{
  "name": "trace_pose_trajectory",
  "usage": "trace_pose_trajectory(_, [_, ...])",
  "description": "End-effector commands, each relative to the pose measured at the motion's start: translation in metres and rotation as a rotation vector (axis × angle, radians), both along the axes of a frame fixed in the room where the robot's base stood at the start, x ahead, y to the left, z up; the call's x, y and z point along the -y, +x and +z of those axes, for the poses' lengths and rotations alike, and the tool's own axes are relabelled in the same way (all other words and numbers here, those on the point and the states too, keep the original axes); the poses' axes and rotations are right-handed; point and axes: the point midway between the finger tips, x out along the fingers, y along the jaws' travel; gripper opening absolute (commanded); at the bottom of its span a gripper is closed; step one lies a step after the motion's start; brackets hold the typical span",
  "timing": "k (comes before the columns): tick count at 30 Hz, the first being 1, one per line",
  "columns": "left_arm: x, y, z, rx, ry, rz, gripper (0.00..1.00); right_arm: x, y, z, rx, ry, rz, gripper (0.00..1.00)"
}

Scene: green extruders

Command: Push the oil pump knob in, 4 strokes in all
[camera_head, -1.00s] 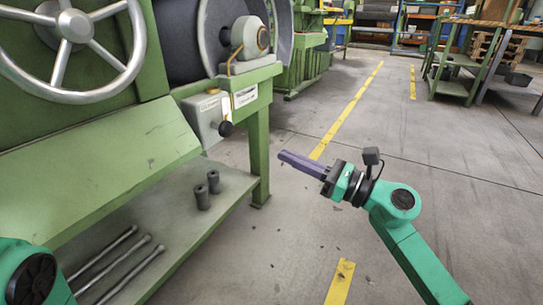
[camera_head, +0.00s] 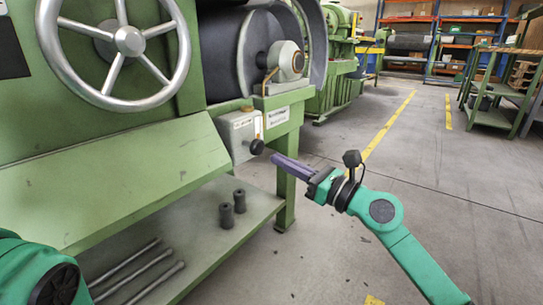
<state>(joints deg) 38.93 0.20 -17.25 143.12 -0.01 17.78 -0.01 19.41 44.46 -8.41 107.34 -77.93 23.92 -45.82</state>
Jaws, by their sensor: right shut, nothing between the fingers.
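The oil pump is a small grey box (camera_head: 238,134) fixed under the green machine's side beam. Its round black knob (camera_head: 257,147) sticks out of the box toward the lower right. My right gripper (camera_head: 275,158) is shut and empty, with its long purple fingers pointing at the knob. The fingertips show just to the right of and below the knob; a small gap seems to separate them. My left arm shows only in part at the lower left, and its gripper is out of view.
A large handwheel (camera_head: 130,41) is at the upper left on the green machine. Two dark cylinders (camera_head: 233,205) and several metal rods (camera_head: 148,277) rest on the lower shelf. A green leg (camera_head: 287,180) stands behind my fingers. Open floor lies to the right.

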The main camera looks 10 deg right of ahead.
Motion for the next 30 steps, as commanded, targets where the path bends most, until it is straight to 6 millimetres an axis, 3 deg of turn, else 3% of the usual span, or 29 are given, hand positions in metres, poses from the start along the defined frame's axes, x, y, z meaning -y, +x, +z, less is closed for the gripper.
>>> trace_pose_trajectory(6, [0.000,0.000,-0.005,0.000,0.000,0.000,0.50,-0.019,0.024,0.005,0.002,0.002,0.000,0.00])
trace_pose_trajectory(18, [0.000,0.000,-0.004,0.001,0.000,0.000,0.50,-0.022,0.028,0.006,0.000,0.002,0.000,0.00])
trace_pose_trajectory(25, [-0.001,-0.001,0.006,0.003,-0.002,0.000,0.50,-0.039,0.048,0.008,0.000,0.004,0.000,0.00])
trace_pose_trajectory(30, [-0.001,-0.001,0.005,0.003,-0.003,0.000,0.50,-0.040,0.049,0.007,0.002,0.003,-0.001,0.00])
